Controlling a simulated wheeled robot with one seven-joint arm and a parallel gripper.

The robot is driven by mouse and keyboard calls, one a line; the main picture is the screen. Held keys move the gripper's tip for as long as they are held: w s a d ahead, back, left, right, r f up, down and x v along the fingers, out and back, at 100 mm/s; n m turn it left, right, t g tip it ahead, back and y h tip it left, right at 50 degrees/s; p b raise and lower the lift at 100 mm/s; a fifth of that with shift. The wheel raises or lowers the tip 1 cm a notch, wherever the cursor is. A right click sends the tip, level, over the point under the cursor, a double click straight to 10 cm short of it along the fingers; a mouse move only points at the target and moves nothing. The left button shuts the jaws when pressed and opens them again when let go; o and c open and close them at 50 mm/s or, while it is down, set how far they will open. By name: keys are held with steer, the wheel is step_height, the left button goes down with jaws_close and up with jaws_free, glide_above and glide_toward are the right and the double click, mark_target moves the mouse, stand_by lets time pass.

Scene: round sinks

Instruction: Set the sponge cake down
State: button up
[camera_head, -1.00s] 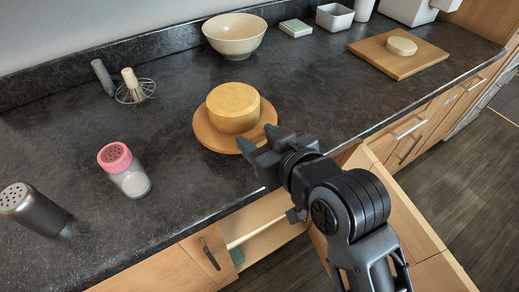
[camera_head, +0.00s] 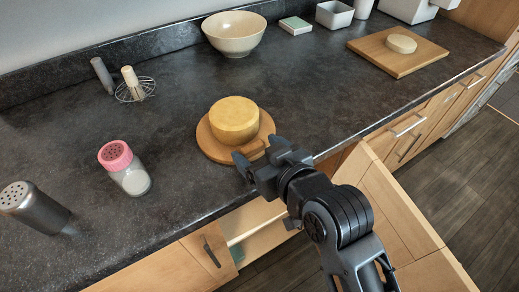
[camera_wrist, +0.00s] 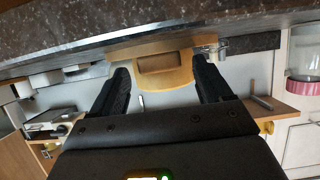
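The sponge cake (camera_head: 234,121), a round yellow block, sits on a round wooden board (camera_head: 205,147) on the dark counter, near its front edge. The board's short handle (camera_head: 253,147) points toward my gripper (camera_head: 259,152). My gripper is open, with its two fingers spread on either side of the handle. In the wrist view, which looks upside down, my gripper (camera_wrist: 160,75) shows a clear gap between its fingers. The handle (camera_wrist: 160,63) lies in that gap, apart from both fingers. The wrist view shows the cake only partly, behind the handle.
A bowl (camera_head: 234,34) is behind. A square board (camera_head: 398,61) with a pale round piece is at right.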

steer(key=shift+r, duration=0.15)
steer(key=v, duration=1.2)
steer(key=shift+b, duration=0.45)
steer(key=s+d+f+m+t+h, duration=0.2)
steer(key=s+d+f+m+h, duration=0.3)
steer(key=s+d, duration=0.7)
steer(key=s+d+r+m+h, duration=0.1)
steer(key=s+d, duration=0.1)
steer(key=s, duration=0.5)
steer(key=s+d+r+t+h, duration=0.1)
steer(key=s+d, duration=0.2)
steer(key=s, duration=0.4)
steer(key=shift+m+t+h, duration=0.3)
steer(key=shift+m, duration=0.1)
steer(key=shift+c, duration=0.3)
